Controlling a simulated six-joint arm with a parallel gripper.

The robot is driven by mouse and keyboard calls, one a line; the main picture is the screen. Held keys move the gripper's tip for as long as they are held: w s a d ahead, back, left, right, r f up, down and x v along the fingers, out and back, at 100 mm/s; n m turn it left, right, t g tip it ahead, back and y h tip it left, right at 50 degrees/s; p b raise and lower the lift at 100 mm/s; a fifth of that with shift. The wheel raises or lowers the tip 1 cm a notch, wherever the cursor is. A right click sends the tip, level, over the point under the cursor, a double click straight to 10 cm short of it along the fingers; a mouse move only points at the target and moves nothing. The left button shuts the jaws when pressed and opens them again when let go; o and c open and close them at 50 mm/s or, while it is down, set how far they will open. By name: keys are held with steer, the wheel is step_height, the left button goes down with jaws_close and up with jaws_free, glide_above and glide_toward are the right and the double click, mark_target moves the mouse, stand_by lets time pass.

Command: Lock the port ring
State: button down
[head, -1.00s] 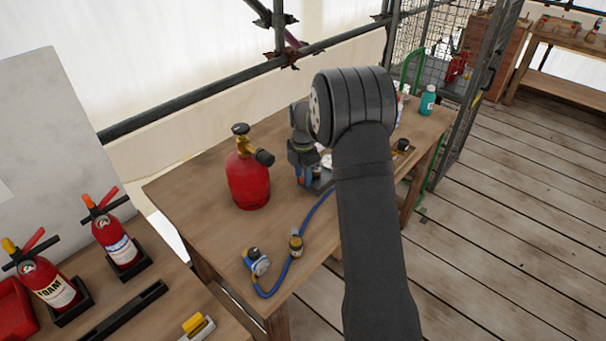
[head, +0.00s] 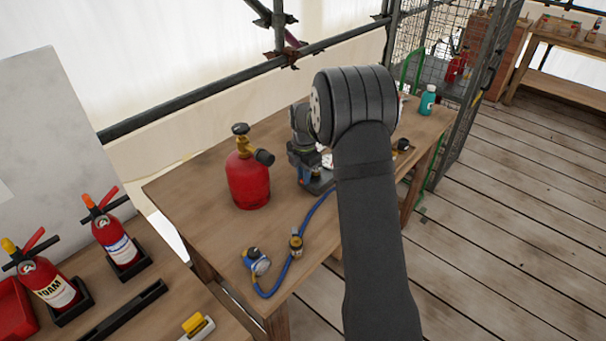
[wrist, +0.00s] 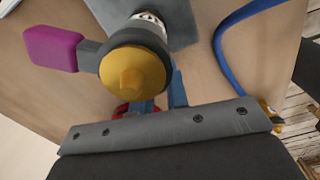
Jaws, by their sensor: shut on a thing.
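In the wrist view, a dark grey port ring (wrist: 104,52) with a magenta tab (wrist: 55,48) sticking out to the left surrounds a port with a rounded orange-yellow front (wrist: 135,73). A pale marked collar shows behind it, over a grey plate (wrist: 188,20). My gripper's blue fingers (wrist: 162,98) reach in just below and behind the orange-yellow front. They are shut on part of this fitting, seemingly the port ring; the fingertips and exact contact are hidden. In the head view, my gripper (head: 310,178) is low over the workbench, partly hidden by my arm.
A red cylinder (head: 248,180) with a brass valve stands left of my gripper on the workbench (head: 195,215). A blue hose (head: 290,262) with gauge fittings lies in front. A teal bottle (head: 428,100) stands at the back right. Two fire extinguishers stand on the nearer left table.

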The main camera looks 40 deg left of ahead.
mark_target(314, 187)
steer(key=d+n, duration=0.1)
steer(key=n, duration=0.3)
steer(key=shift+d, duration=0.4)
steer(key=shift+w+d+n, duration=0.15)
steer(key=shift+d+n, duration=0.15)
steer(key=shift+n, duration=0.55)
steer(key=shift+w+d+n, duration=0.15)
steer(key=shift+d+n, duration=0.1)
steer(key=shift+n, duration=0.55)
steer(key=shift+w+d+n, duration=0.15)
steer(key=shift+d+n, duration=0.15)
steer(key=shift+n, duration=0.55)
steer(key=c, duration=1.4)
jaws_free()
steer(key=shift+r, duration=0.1)
step_height(314, 187, up, 17)
steer(key=shift+r, duration=0.2)
